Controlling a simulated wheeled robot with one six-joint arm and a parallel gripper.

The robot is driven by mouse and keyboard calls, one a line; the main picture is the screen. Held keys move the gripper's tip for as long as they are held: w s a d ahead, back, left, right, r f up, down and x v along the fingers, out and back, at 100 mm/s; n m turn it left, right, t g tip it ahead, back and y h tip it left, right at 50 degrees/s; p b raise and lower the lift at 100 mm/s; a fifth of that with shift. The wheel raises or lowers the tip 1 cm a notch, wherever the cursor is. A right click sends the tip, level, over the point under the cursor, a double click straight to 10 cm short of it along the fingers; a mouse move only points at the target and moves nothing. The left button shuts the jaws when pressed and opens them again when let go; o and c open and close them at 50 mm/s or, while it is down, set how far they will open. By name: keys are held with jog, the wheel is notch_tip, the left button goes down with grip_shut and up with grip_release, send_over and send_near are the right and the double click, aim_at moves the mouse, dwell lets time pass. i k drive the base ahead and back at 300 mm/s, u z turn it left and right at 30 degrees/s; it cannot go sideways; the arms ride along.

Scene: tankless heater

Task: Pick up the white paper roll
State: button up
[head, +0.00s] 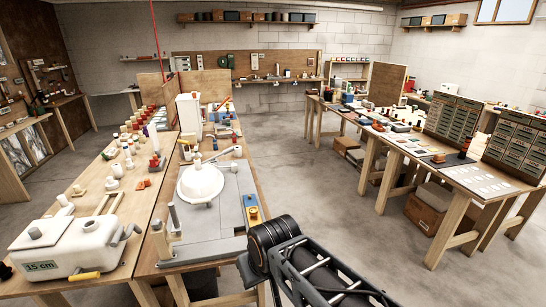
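I cannot pick out a white paper roll with certainty. Several small white rounded pieces (116,171) stand on the left wooden table, too small to tell apart. A larger white upright block (188,113) stands farther back on the neighbouring table. My arm shows at the bottom centre, beside the front right corner of that table. My gripper is not in view, so its opening and anything in it are hidden.
A white round basin (201,182) sits on a grey top (222,218) near my arm. A white tank marked "15 cm" (72,243) stands at the front left. Clear concrete floor (310,190) separates these tables from the cluttered right table (465,176).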

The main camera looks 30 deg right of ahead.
aim_at(238, 152)
jog(key=z, duration=0.05)
jog(key=k, duration=0.5)
jog(key=z, duration=1.3)
jog(key=i, duration=4)
jog(key=u, duration=1.55)
jog(key=i, duration=0.95)
jog(key=u, duration=1.35)
jog(key=i, duration=0.3)
jog(key=u, duration=0.1)
